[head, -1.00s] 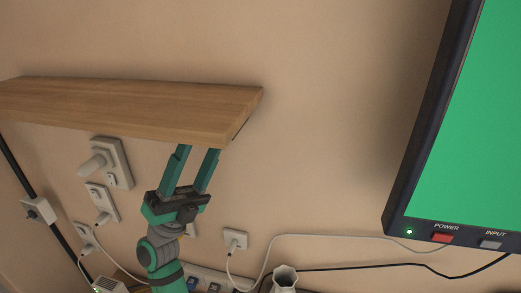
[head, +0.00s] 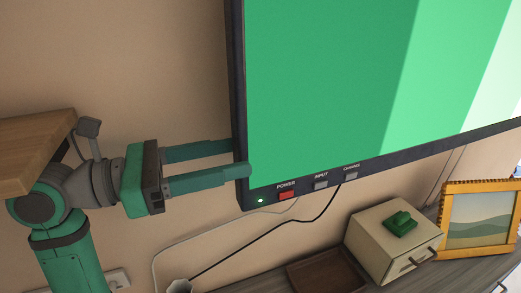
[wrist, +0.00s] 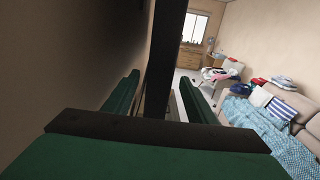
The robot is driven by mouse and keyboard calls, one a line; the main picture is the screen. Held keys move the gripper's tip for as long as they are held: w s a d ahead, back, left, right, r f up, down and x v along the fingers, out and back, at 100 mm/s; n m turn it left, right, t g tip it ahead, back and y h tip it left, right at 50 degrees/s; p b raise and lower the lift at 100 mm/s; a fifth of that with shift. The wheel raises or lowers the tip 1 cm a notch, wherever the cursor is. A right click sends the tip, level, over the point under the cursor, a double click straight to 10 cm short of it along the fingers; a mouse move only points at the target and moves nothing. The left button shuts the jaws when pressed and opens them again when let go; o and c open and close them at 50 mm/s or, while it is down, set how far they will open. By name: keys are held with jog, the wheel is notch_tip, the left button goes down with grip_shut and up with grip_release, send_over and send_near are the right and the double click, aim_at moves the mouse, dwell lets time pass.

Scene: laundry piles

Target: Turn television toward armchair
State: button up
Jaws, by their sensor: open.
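The television (head: 340,85) hangs at the wall in the head view, with a bright green screen and a dark frame. Its lower left corner carries a green light and red POWER button. My gripper (head: 240,158) is open at the television's left edge. The nearer finger overlaps the frame's lower left corner; the farther finger's tip reaches the frame's side edge. In the wrist view the dark frame edge (wrist: 165,60) stands between my two green fingers. I cannot tell whether they touch it. An armchair (wrist: 222,72) with clothes on it seems to stand at the back of the room.
A wooden shelf (head: 35,140) juts out close above my arm at left. Below the television stand a small drawer box (head: 385,240), a brown tray (head: 325,272) and a picture frame (head: 480,225). Cables hang beneath. A sofa (wrist: 255,118) with laundry is at right in the wrist view.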

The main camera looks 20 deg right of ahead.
aim_at(261, 151)
jog(key=d, duration=0.6)
jog(key=shift+w+d, duration=0.1)
jog(key=shift+d, duration=0.2)
grip_shut()
jog(key=shift+w, duration=0.1)
